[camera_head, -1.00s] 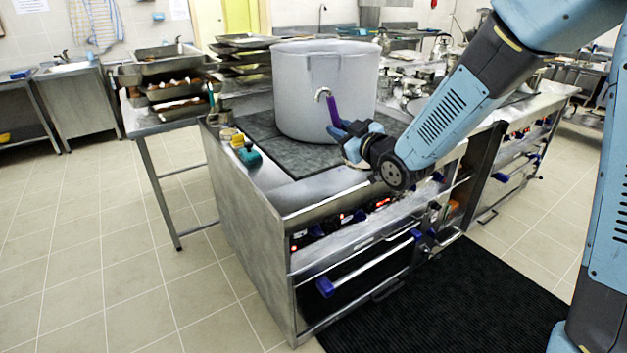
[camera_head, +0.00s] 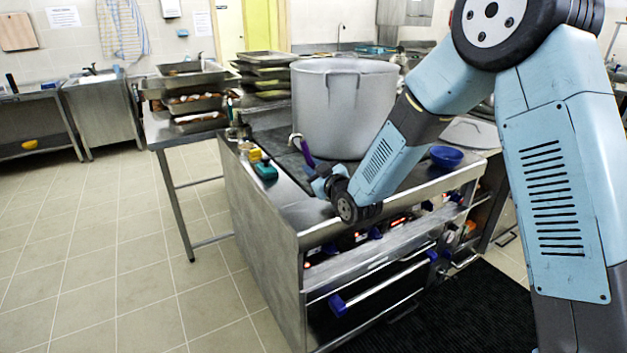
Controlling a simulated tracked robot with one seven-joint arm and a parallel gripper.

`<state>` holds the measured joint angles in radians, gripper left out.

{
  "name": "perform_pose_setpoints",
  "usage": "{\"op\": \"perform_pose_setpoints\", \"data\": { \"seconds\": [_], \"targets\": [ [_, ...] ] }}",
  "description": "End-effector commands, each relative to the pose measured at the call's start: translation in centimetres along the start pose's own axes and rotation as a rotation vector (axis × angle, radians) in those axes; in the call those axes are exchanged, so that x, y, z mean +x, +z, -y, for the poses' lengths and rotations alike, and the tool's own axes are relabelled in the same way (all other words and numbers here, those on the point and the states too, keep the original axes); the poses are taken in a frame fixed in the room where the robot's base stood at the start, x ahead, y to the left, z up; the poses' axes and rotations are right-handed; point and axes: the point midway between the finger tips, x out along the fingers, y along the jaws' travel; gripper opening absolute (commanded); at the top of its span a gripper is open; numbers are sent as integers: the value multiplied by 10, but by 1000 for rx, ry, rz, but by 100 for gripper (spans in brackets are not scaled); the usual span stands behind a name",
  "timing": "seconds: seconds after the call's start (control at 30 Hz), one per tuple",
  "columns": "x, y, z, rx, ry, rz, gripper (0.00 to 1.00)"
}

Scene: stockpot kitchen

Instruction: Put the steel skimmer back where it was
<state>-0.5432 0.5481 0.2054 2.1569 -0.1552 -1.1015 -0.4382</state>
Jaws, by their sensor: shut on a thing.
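My gripper (camera_head: 318,180) is over the front part of the cooktop, in front of the large grey stockpot (camera_head: 345,105). It is shut on the steel skimmer (camera_head: 306,150), of which a purple handle and a curved pale hook at its top end show. The handle is tilted, hook end up and to the left, in front of the pot's lower left wall. The skimmer's head is not visible, and the fingertips are too small to make out clearly.
A green and yellow item (camera_head: 264,169) lies on the left edge of the stove (camera_head: 262,210). A blue bowl (camera_head: 446,156) stands right of the pot. Stacked trays (camera_head: 190,100) with food fill the side table at left. Tiled floor (camera_head: 130,250) at left is clear.

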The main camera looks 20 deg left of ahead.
Motion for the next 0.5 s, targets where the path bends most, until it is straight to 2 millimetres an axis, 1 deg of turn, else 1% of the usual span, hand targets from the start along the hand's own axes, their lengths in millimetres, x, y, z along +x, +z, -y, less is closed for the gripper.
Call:
{"op": "perform_pose_setpoints", "data": {
  "seconds": [0.13, 0.33, 0.5],
  "targets": [
    [6, 7, 6, 0, 0, 1, 0],
    [5, 30, 14, 0, 0, 2, 0],
    [5, 33, 15, 0, 1, 0, 0]
  ]
}}
